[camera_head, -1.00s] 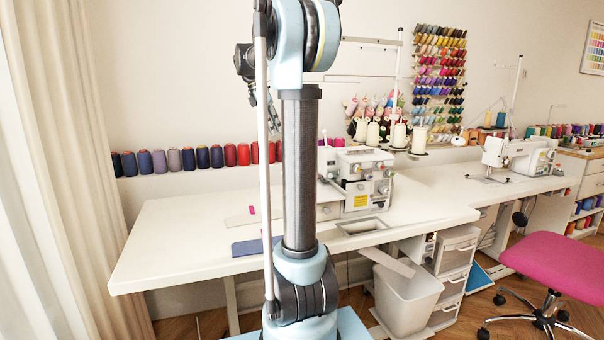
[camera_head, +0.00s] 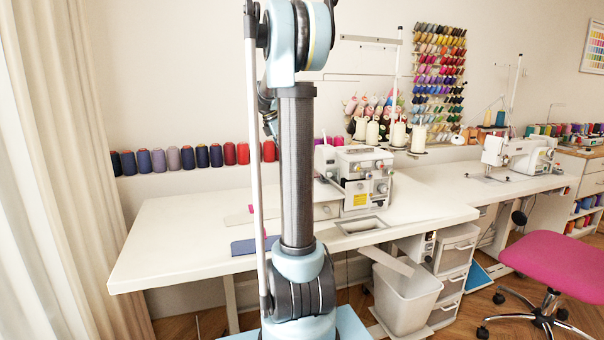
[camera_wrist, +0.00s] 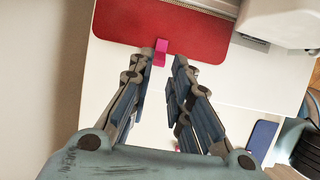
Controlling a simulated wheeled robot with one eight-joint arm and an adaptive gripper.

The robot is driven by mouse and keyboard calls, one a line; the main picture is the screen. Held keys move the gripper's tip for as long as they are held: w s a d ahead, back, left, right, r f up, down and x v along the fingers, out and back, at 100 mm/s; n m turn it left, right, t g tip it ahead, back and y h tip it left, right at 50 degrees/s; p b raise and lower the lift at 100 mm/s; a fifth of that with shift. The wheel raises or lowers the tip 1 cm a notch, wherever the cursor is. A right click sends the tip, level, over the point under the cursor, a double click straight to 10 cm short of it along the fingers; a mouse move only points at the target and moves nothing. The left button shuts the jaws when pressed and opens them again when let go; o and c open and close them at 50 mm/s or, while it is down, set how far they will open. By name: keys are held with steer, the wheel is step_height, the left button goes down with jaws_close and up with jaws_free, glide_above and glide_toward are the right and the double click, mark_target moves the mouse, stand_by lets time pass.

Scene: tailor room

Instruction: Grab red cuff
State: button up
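The red cuff (camera_wrist: 195,30) lies flat on the white table at the top of the wrist view. A pink clip (camera_wrist: 160,50) sits on its near edge. My gripper (camera_wrist: 160,62) is open and empty. Its fingertips appear either side of the clip in the wrist view, short of the cuff. I cannot tell their height above the table. In the head view my arm mostly hides the gripper.
A blue cuff (camera_head: 244,246) lies at the table's front edge; it also shows in the wrist view (camera_wrist: 262,138). The overlock machine (camera_head: 360,180) stands close on the right. Thread spools (camera_head: 188,157) line the wall. The table's left part (camera_head: 165,240) is clear.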

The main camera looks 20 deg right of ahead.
steer(key=x, duration=0.5)
steer(key=shift+d+r, duration=0.15)
steer(key=shift+d, duration=0.05)
jaws_close()
steer(key=shift+r, duration=0.1)
